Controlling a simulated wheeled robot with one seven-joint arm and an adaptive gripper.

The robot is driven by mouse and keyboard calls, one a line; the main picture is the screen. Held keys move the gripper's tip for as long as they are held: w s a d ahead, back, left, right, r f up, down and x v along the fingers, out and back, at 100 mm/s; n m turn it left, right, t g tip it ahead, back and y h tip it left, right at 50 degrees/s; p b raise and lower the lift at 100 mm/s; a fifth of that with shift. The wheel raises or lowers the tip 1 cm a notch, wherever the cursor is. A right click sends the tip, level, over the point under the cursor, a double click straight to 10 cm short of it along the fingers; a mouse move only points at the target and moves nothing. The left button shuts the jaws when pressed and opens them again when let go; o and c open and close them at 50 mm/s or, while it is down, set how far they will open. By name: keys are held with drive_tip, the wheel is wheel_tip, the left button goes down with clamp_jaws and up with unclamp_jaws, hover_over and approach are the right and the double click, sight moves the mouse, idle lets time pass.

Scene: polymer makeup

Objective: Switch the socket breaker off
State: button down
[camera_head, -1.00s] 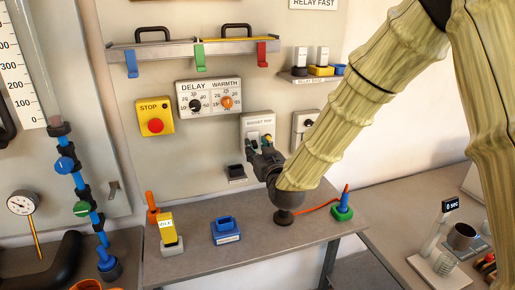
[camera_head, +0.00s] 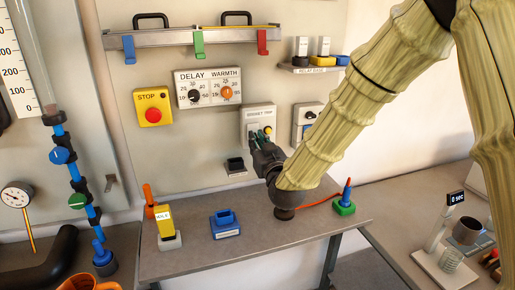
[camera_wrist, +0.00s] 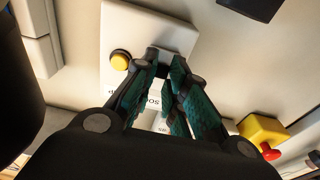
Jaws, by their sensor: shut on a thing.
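The socket breaker is a white wall box (camera_head: 258,112) labelled "SOCKET TRIP", with a yellow button on its right side. In the wrist view the box (camera_wrist: 150,25) shows with its label upside down and the yellow button (camera_wrist: 121,60) left of my fingers. My gripper (camera_head: 254,140) is at the box's lower front, its green-padded fingers pointing at the switch. In the wrist view my gripper (camera_wrist: 165,75) has its fingers close together over the box face, shut on the breaker switch. The fingers hide most of the switch, so its position cannot be told.
A yellow stop box (camera_head: 153,107) and a delay/warmth dial panel (camera_head: 208,88) are on the wall to the left. Another switch box (camera_head: 308,120) is close on the right. A black holder (camera_head: 235,167) is below. Several small items stand on the shelf (camera_head: 190,260).

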idle(0.3)
drive_tip(key=c, duration=1.4)
unclamp_jaws()
drive_tip(key=shift+c, duration=0.2)
drive_tip(key=v, duration=1.2)
drive_tip(key=shift+s+d+f, duration=0.1)
drive_tip(key=shift+f, duration=0.1)
